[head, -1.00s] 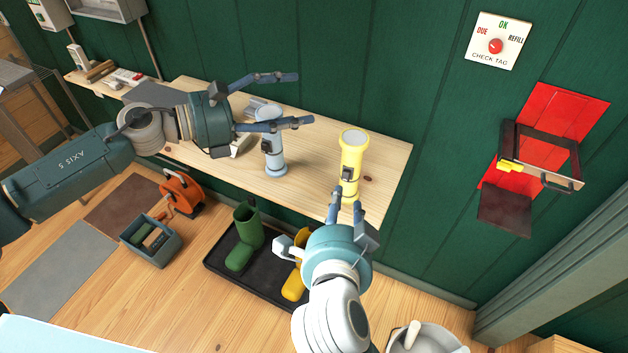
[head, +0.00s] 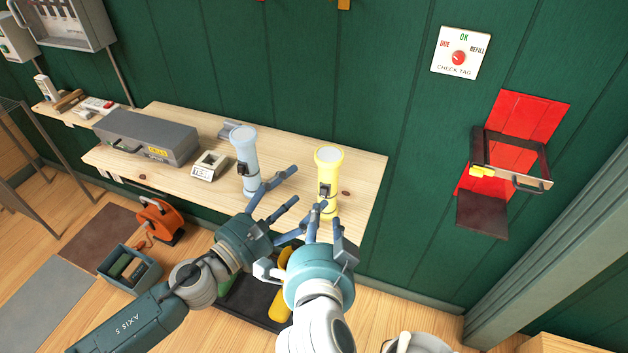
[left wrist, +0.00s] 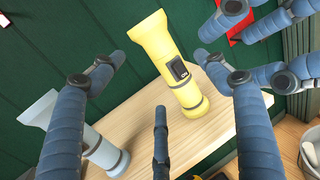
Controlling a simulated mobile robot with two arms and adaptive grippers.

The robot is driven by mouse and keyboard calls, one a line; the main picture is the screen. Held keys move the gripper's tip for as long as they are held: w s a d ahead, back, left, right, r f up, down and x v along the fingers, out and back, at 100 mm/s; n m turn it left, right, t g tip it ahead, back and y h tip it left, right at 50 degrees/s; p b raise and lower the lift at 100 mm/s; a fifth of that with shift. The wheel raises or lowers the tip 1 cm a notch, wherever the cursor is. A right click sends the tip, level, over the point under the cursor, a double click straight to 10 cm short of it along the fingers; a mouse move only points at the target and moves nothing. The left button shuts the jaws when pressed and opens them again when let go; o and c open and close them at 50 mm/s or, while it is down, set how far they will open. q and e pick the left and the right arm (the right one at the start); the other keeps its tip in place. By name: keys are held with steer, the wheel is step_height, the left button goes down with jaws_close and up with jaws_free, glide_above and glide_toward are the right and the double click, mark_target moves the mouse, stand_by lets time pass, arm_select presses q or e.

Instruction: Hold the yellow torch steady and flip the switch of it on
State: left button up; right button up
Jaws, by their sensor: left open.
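The yellow torch (head: 329,164) stands upright on the wooden bench (head: 365,185), lens end up. Its dark switch (head: 324,190) faces my side and shows clearly in the left wrist view (left wrist: 178,70). My left gripper (head: 291,187) is open and empty, left of the torch and apart from it. In the left wrist view the torch (left wrist: 165,55) appears between its spread fingers. My right gripper (head: 325,212) is open, its fingers spread at the torch's lower front. In the left wrist view its fingers (left wrist: 218,50) are close to the torch's right side; contact cannot be told.
A pale blue-grey torch (head: 245,155) stands left of the yellow one, close to my left fingers. A grey toolbox (head: 148,137) and a small cream device (head: 209,165) are farther left. The green wall (head: 400,130) rises behind the bench.

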arm_select(q)
steer(key=x, duration=0.9)
steer(key=shift+s, duration=0.1)
steer(key=shift+c, duration=0.3)
